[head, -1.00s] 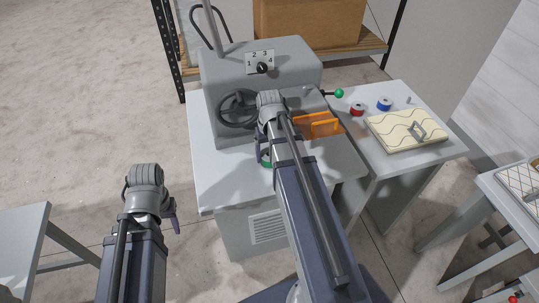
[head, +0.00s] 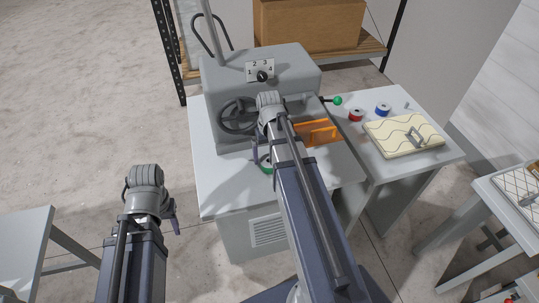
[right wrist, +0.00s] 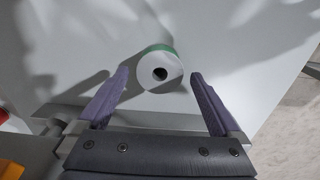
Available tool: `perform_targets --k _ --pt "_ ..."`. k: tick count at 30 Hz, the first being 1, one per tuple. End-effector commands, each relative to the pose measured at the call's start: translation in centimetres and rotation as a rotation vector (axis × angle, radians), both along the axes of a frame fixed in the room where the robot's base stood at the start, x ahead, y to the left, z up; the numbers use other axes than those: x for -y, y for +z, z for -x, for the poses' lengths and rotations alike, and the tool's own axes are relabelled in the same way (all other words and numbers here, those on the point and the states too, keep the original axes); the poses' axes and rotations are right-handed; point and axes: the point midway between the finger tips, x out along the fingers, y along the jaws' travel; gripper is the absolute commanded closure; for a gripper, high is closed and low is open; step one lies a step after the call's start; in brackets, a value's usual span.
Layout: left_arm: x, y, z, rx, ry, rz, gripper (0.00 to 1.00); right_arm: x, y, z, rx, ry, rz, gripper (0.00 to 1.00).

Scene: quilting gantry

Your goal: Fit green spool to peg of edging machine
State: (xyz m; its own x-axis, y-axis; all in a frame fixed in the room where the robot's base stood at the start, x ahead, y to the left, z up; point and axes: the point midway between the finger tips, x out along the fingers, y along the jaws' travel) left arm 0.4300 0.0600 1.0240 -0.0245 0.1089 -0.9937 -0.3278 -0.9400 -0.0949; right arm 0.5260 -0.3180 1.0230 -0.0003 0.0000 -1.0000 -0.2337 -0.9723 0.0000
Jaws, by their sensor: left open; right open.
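The green spool (head: 266,169) stands on the front of the machine table, partly hidden by my right arm. In the right wrist view its pale top face (right wrist: 146,74) has a dark centre hole and a green rim. My right gripper (right wrist: 160,75) is open, with its fingertips on either side of the spool and a gap to each. In the head view a purple finger of it shows beside the spool. The grey edging machine (head: 292,65) has a numbered dial and handwheel; I cannot make out its peg. My left gripper (head: 172,213) is open and empty, away from the table.
An orange bracket (head: 318,133) stands on the machine table right of my right arm. A green-knobbed lever (head: 337,101) sticks out beyond. The side table holds a red spool (head: 356,115), a blue spool (head: 383,109) and a cream quilted pad (head: 395,140).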

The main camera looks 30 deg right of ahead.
Motion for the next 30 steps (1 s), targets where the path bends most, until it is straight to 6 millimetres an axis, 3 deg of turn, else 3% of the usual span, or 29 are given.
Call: perform_targets --k 1,15,21,30 --pt "0.0 1.5 0.0 0.000 0.000 0.000 0.50 0.0 1.5 0.0 0.000 0.000 0.000 0.00" --pt "0.0 8.4 0.0 0.001 0.012 0.002 0.50 0.0 8.4 0.0 0.000 0.000 0.000 0.00" --pt "0.0 9.5 0.0 0.001 0.015 0.002 0.50 0.0 9.5 0.0 0.000 0.000 0.000 0.00" --pt "0.0 9.4 0.0 0.001 0.015 0.002 0.50 -0.2 9.4 0.0 0.000 0.003 0.000 0.00"
